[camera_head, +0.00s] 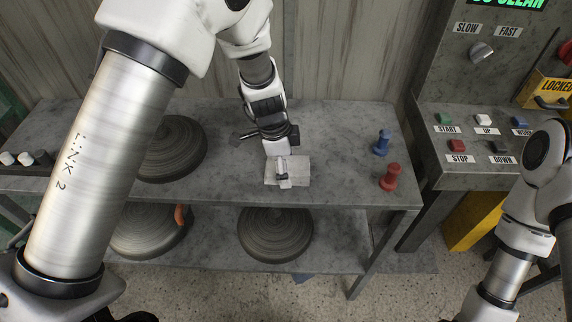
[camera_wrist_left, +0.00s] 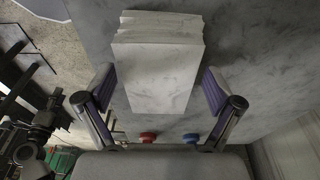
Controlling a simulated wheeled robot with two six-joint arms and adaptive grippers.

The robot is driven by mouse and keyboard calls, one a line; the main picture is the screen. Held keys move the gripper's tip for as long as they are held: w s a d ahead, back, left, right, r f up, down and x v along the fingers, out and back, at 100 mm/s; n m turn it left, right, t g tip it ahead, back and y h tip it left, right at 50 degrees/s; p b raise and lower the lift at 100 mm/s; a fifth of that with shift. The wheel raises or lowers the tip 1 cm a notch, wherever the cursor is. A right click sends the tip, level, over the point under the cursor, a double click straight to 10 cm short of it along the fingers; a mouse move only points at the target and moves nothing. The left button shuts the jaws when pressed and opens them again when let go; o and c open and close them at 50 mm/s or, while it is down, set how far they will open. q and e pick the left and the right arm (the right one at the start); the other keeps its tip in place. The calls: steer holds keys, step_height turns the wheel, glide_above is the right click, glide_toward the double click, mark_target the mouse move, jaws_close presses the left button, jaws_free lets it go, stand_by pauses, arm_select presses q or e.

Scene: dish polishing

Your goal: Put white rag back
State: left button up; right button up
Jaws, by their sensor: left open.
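The white rag (camera_head: 299,166), a folded whitish block, lies on the grey table top (camera_head: 335,130) near its front edge. It also shows in the left wrist view (camera_wrist_left: 157,70), below the camera and between the two fingers. My left gripper (camera_head: 283,176) is over the rag and hides part of it. In the left wrist view its fingers (camera_wrist_left: 158,88) are spread, with a gap on each side of the rag. My right arm comes in at the lower right, and its gripper is out of view.
A blue knobbed piece (camera_head: 382,143) and a red one (camera_head: 390,177) stand right of the rag. Round grey discs lie on the table (camera_head: 172,150) and on the lower shelf (camera_head: 275,235). A control panel (camera_head: 480,120) with buttons stands at the right.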

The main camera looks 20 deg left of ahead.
arm_select(q)
steer(key=shift+r+p, duration=0.3)
step_height(320, 180, up, 12)
steer(key=a+b, duration=0.1)
steer(key=a, duration=0.1)
steer(key=shift+s+f+b, duration=0.2)
steer(key=shift+s+b, duration=0.05)
steer(key=shift+b, duration=0.15)
